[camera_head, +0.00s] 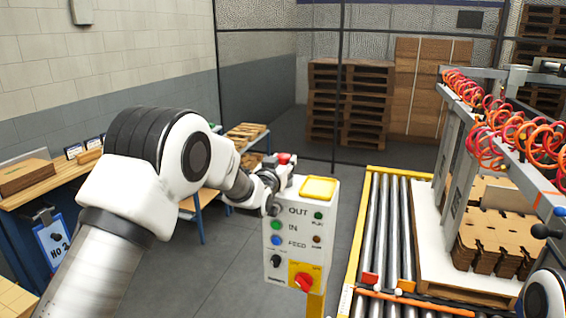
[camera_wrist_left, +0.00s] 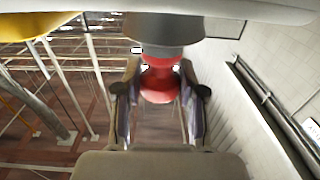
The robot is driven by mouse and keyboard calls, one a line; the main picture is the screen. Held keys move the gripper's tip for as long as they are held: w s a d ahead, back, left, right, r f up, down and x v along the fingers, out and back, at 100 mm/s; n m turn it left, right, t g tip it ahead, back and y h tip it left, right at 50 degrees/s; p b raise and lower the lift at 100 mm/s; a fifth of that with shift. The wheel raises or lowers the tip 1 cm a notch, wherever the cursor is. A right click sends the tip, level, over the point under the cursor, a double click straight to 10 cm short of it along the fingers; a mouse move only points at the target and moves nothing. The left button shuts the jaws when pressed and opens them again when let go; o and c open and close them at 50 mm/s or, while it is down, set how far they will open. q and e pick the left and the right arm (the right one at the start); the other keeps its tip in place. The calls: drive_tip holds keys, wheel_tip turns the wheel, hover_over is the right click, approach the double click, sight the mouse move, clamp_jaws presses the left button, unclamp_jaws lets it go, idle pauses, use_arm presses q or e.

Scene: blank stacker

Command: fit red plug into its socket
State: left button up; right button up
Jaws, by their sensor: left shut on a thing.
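My left gripper (camera_head: 273,174) is at the upper left edge of the white control box (camera_head: 301,224). It is shut on a red plug (camera_head: 284,158), which shows just above the fingers. In the left wrist view the red plug (camera_wrist_left: 158,85) sits between the two fingers of the left gripper (camera_wrist_left: 160,100). A grey cylinder (camera_wrist_left: 165,35) meets the plug's upper end there; I cannot tell whether it is part of the plug or the socket. No socket opening is clearly visible. My right gripper is not in view.
A wooden workbench (camera_head: 60,180) stands left. Grey floor is clear between.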

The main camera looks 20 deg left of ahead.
use_arm(q)
drive_tip(key=shift+f+b, duration=0.5)
drive_tip(key=shift+f, duration=0.2)
drive_tip(key=o, duration=1.3)
drive_tip(key=shift+c, duration=0.2)
